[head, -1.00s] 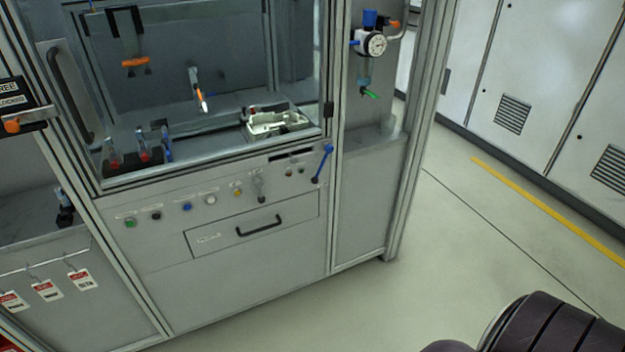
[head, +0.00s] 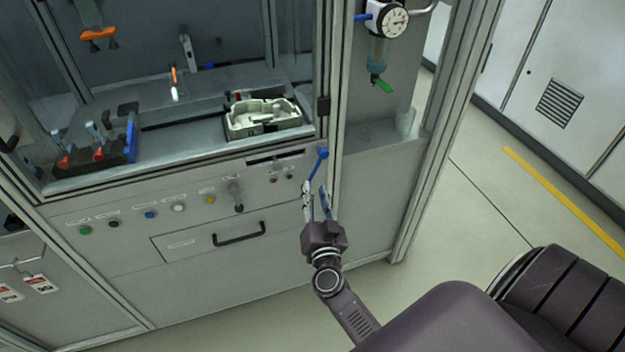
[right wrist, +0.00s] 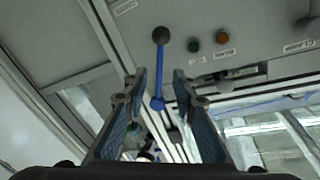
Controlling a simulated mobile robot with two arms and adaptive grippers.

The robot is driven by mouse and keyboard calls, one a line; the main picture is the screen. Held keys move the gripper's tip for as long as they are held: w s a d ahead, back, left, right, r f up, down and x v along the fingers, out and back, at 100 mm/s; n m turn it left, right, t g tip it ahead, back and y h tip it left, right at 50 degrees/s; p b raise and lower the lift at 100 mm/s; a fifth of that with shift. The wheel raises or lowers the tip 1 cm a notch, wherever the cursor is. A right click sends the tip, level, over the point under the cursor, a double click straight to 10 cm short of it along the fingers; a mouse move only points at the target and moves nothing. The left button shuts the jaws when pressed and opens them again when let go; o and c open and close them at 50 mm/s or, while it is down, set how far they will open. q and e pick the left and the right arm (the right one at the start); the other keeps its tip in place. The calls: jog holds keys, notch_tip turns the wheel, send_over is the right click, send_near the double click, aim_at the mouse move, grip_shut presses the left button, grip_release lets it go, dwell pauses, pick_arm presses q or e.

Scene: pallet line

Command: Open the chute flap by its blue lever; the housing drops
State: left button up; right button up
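The blue lever (head: 318,165) sits on the machine front below the window's right corner, with its ball end up. It also shows in the right wrist view (right wrist: 159,72), where its blue ball lies between the fingertips in the picture. My right gripper (head: 316,188) is open just in front of and below the lever's ball; in the wrist view its fingers (right wrist: 159,88) stand apart and I see no grip on the lever. A pale housing (head: 262,122) lies inside the cell. A dark slot (head: 275,158) is left of the lever; I cannot make out the flap. My left gripper is out of view.
A drawer with a black handle (head: 239,234) and a row of buttons (head: 150,215) are left of my right gripper. A frame post (head: 336,130) stands just right of the lever. A pressure gauge (head: 394,22) hangs above right. Open floor lies right.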

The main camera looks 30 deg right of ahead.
aim_at(312, 177)
jog(key=x, duration=0.4)
jog(key=shift+w+d+f, duration=0.1)
jog(key=shift+w+d, duration=0.25)
jog(key=shift+w, duration=0.25)
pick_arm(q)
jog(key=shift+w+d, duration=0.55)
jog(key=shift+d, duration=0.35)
pick_arm(e)
grip_shut()
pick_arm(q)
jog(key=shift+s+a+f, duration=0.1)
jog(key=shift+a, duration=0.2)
